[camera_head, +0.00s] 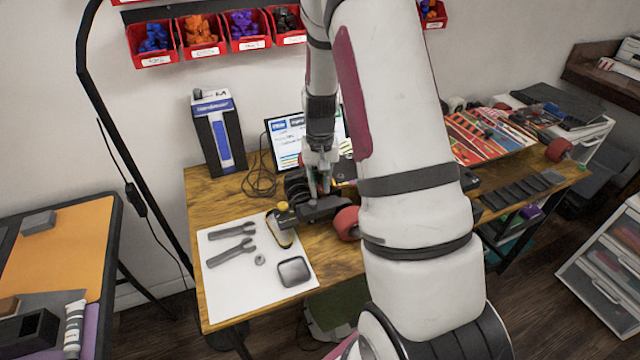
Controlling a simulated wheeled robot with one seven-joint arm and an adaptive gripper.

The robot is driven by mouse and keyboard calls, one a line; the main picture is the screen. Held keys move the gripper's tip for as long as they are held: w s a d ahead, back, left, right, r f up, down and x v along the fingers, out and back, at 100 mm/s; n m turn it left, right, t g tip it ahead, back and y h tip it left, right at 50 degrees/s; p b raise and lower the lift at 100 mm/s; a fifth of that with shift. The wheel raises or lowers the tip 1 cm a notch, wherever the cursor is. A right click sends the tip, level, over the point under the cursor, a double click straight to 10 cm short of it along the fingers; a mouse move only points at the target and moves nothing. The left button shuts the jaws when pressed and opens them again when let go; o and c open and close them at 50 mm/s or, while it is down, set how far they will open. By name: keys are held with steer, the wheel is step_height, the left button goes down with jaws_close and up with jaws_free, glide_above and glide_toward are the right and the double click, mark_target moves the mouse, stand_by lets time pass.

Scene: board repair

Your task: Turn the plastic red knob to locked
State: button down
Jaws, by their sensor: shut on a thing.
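My gripper (321,178) points down over the dark clamp-like device (318,208) on the wooden workbench. Its jaws are shut on a small red part, which seems to be the red knob (324,187). The fingers hide most of the knob, and its turn position and any locked marking cannot be made out. My arm covers the area to the right of the gripper.
A red wheel (346,223) sits right of the device, close to my arm. A white mat (222,278) with wrenches lies front left. Red bins (151,62) hang on the wall.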

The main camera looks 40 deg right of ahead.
mark_target(320, 188)
steer(key=c, duration=1.8)
jaws_free()
step_height(320, 188, up, 12)
